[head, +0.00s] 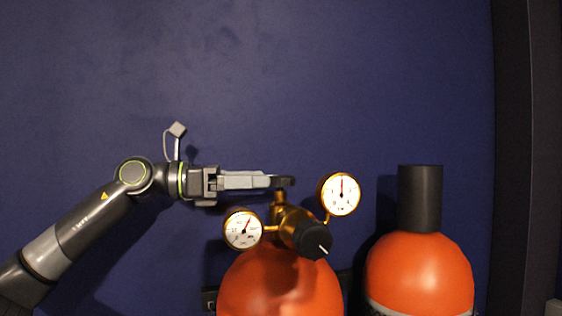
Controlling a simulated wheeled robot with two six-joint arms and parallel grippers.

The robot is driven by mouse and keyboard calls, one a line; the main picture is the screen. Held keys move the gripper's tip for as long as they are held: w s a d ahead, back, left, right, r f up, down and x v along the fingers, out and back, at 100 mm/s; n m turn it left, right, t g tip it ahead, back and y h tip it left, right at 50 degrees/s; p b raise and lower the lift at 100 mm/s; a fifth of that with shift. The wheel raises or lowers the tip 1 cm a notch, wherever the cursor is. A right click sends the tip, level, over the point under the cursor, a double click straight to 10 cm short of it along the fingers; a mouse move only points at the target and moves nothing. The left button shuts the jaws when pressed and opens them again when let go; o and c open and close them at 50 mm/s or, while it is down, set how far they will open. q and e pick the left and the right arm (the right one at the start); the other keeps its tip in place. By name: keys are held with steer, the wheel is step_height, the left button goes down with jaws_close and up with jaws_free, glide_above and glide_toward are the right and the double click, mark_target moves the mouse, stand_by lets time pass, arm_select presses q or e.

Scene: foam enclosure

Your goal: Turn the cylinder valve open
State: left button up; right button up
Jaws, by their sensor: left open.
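An orange gas cylinder (281,287) stands at the bottom middle of the head view. A brass valve body and regulator (279,217) sit on top of it. A black knob with a white mark (314,241) faces me at the front of the regulator. A small dark handwheel tops the brass stem, partly hidden by my fingers. My left gripper (280,182) comes in level from the left, with its fingertips at the handwheel. It is open; I cannot tell whether the fingers touch the wheel. My right gripper is not in view.
Two round white gauges flank the regulator, one at left (243,229) and one at upper right (340,194). A second orange cylinder (420,270) with a black cap (420,198) stands to the right. A dark blue wall (300,80) is behind; the space above is clear.

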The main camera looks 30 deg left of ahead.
mark_target(281, 176)
arm_select(q)
steer(key=p+x, duration=0.2)
steer(key=x, duration=0.1)
steer(key=shift+r+p, duration=0.3)
steer(key=shift+f+p+x, duration=0.15)
steer(key=shift+p+x, duration=0.25)
steer(key=shift+x, duration=0.25)
steer(key=shift+f+p+x, duration=0.2)
steer(key=shift+p+x, duration=0.2)
steer(key=shift+x, duration=0.3)
steer(key=shift+s, duration=0.1)
steer(key=c, duration=1)
steer(key=shift+o, duration=0.2)
